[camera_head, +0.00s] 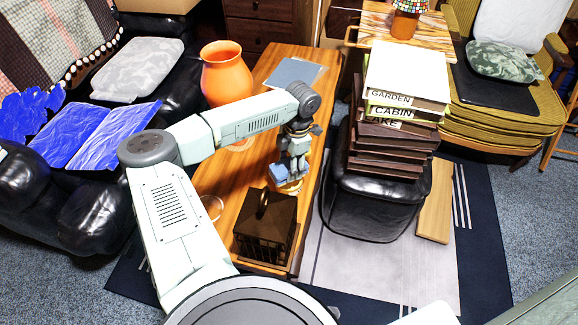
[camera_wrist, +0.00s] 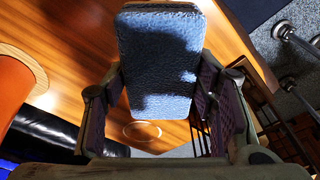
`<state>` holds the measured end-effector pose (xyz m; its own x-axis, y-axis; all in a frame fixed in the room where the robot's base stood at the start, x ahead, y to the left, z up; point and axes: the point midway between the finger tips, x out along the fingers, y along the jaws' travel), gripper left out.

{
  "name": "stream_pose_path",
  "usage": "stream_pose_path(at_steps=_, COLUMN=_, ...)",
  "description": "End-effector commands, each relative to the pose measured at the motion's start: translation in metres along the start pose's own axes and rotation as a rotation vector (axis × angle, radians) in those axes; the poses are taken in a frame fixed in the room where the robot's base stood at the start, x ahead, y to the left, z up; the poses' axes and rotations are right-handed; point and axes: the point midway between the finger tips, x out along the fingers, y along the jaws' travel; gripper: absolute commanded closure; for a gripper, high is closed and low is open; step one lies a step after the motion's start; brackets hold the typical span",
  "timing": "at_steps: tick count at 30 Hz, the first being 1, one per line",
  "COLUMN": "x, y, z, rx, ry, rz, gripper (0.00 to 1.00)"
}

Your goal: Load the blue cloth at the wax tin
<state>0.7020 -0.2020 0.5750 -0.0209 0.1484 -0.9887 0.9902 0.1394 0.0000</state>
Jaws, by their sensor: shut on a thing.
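My gripper (camera_head: 290,165) is over the wooden coffee table (camera_head: 215,178). Its fingers are shut on the blue cloth (camera_head: 279,172), a folded, textured blue-grey pad. In the wrist view the cloth (camera_wrist: 158,65) fills the space between the two fingers (camera_wrist: 160,105), with a dark shadow across it. A round yellow-amber object (camera_head: 289,188), possibly the wax tin, shows just below the cloth in the head view, mostly hidden by my gripper. Whether the cloth touches it I cannot tell. In the wrist view the cloth hides whatever lies behind it.
A dark lantern (camera_head: 265,228) stands close by at the table's near end. An orange vase (camera_head: 226,75) and a flat grey-blue sheet (camera_head: 294,72) are toward the far end. A thin ring (camera_head: 211,208) lies near the left edge. Stacked books (camera_head: 400,110) stand right of the table.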

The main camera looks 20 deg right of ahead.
Motion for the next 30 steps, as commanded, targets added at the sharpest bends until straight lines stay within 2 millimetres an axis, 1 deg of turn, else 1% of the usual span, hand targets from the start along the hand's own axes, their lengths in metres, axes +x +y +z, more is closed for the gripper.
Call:
stream_pose_path(at_steps=1, x=-0.007, y=0.001, z=-0.001, rx=0.000, ry=0.000, rz=0.001, gripper=0.70)
stream_pose_path(at_steps=3, x=-0.013, y=0.001, z=-0.002, rx=-0.001, ry=0.000, rz=0.001, gripper=0.70)
stream_pose_path(at_steps=15, x=-0.042, y=0.000, z=-0.006, rx=0.000, ry=-0.001, rz=0.001, gripper=0.70)
stream_pose_path(at_steps=30, x=-0.042, y=0.000, z=-0.006, rx=0.000, ry=0.000, rz=0.000, gripper=0.70)
